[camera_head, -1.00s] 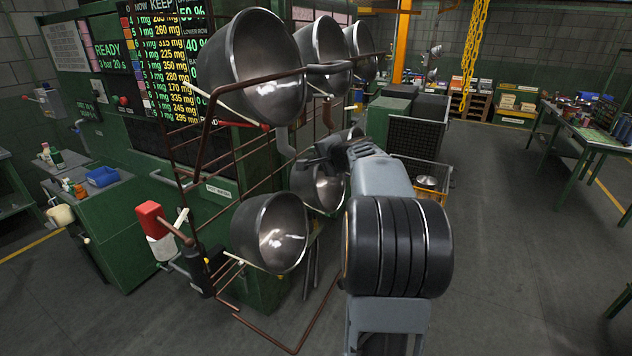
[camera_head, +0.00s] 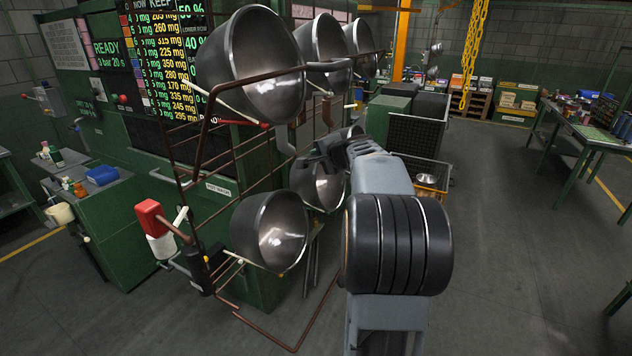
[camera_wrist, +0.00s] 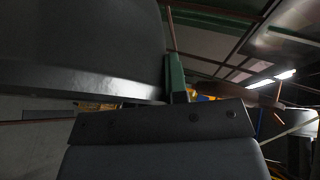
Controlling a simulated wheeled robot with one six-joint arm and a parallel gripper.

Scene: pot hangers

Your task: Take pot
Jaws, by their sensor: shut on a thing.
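Metal pots hang on a brown rod rack (camera_head: 235,78). A large pot (camera_head: 262,65) hangs upper left, with two more behind it in the upper row. In the lower row, a near pot (camera_head: 270,232) hangs free of my gripper. A second lower pot (camera_head: 318,185) is just below my gripper (camera_head: 322,153), which is shut at its upper rim. My arm partly hides this pot and another one behind it. In the wrist view, a dark curved pot wall (camera_wrist: 85,45) fills the upper left, its rim against the dark finger; the exact grip is hidden.
A red-topped post (camera_head: 150,220) stands at the rack's near left. A green machine with a lit board (camera_head: 170,65) is behind the rack. A mesh crate (camera_head: 420,170) stands beyond my arm. The floor to the right is open, up to a green workbench (camera_head: 590,130).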

